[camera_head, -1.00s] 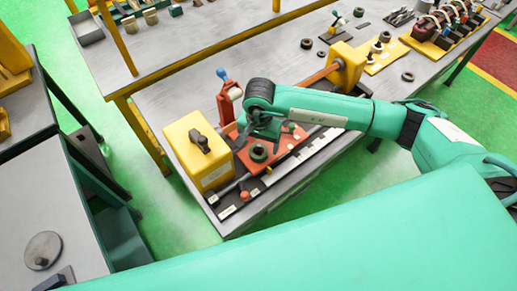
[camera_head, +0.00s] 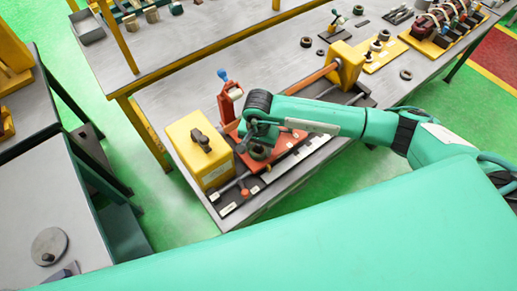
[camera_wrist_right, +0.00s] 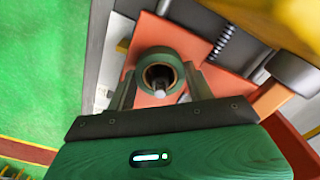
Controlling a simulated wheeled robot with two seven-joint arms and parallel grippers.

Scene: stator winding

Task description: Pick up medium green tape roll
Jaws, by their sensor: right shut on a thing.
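The green tape roll (camera_wrist_right: 160,68) is a dark green ring with a brown core, seen from above in the wrist view. It sits at the orange plate of the winding fixture, and a light peg tip shows inside its hole. My right gripper (camera_wrist_right: 158,85) has one finger on each side of the roll and is shut on it. In the head view my right gripper (camera_head: 260,147) is low over the orange plate (camera_head: 290,152), and the roll is largely hidden beneath it. I cannot tell whether the roll is lifted off the plate. My left gripper is not in view.
A yellow block (camera_head: 198,150) stands left of the gripper, and a red bracket with a blue knob (camera_head: 223,74) stands behind it. A second yellow block (camera_head: 345,65) is at the fixture's far end. Several dark rings lie on the table (camera_head: 290,50) behind.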

